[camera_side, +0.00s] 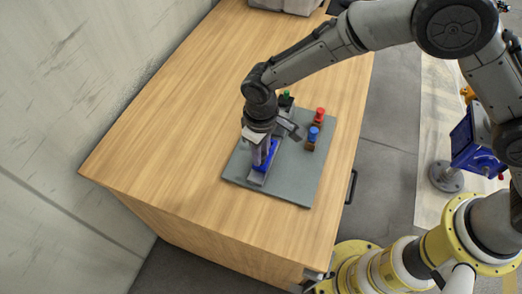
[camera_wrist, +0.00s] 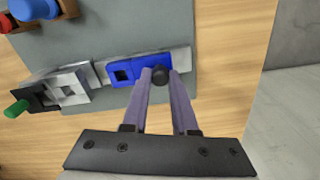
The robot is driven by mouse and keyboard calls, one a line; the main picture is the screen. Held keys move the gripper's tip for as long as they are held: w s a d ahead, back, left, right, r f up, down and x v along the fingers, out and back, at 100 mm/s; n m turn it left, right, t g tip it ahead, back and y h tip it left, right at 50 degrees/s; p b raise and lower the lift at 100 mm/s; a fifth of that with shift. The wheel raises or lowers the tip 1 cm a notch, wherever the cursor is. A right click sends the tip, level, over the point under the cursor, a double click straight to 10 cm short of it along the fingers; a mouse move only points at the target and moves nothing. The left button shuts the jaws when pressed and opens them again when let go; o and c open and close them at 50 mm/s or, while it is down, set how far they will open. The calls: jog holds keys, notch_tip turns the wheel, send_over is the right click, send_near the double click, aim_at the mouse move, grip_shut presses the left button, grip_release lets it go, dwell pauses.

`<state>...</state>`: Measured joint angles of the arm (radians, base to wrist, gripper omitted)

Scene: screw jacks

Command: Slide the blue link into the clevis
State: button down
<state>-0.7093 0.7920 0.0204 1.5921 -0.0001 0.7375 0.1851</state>
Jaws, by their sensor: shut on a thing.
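The blue link (camera_wrist: 125,71) is a flat blue bar with a square opening near its left end and a dark round knob (camera_wrist: 160,74) on it. It lies on a light grey block. My gripper (camera_wrist: 160,80) is shut on the knob, one finger on each side. In the side view my gripper (camera_side: 262,160) reaches down over the plate, and part of the blue link (camera_side: 271,151) shows beside the fingers. A light grey part with a square opening, seemingly the clevis (camera_wrist: 68,87), is left of the link in the wrist view, with little space between.
A green pin (camera_wrist: 16,108) sticks out of a black piece at the clevis's far end. Red (camera_side: 320,113) and blue (camera_side: 313,133) knobs stand on brown bases nearby. All sit on a grey plate (camera_side: 290,187) near the wooden table's edge. The table's left part is clear.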

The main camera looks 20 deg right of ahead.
jog(key=shift+w+r, duration=0.1)
dwell(0.8)
jog(key=w+d, duration=0.5)
jog(key=shift+w+d, duration=0.35)
jog(key=c, duration=0.7)
grip_release()
